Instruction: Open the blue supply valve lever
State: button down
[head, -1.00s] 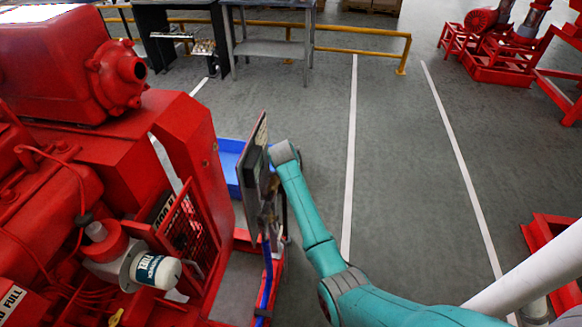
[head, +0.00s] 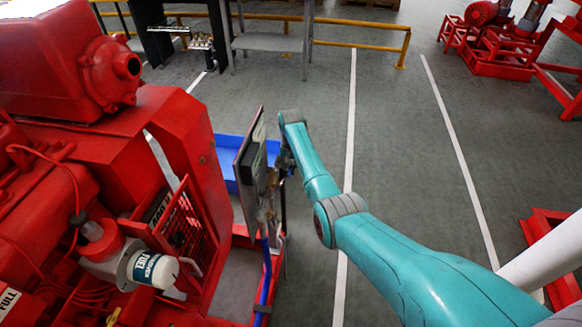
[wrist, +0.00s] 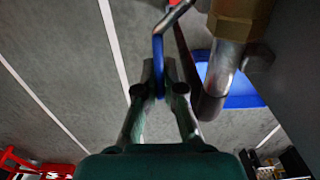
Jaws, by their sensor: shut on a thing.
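The blue supply valve lever (wrist: 157,55) shows in the wrist view as a bent metal handle with a blue sleeve. It runs down from the top into the grip. My gripper (wrist: 159,80) is shut on the blue sleeve, with a finger on either side. A brass valve fitting (wrist: 236,25) on a metal pipe (wrist: 219,66) is to the right of the lever. In the head view my gripper (head: 286,160) is beside the right side of the upright panel (head: 249,160). The lever cannot be made out there.
The red engine (head: 120,190) fills the left. A blue tray (head: 228,148) lies on the floor behind the panel. A blue hose (head: 265,285) runs below the panel. A yellow rail (head: 360,30) and a grey table (head: 268,43) are at the back.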

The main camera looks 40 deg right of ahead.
jog(key=shift+f, duration=0.15)
dwell(0.3)
jog(key=c, duration=1.3)
grip_release()
notch_tip(320, 180, up, 12)
jog(key=shift+w+d, duration=0.1)
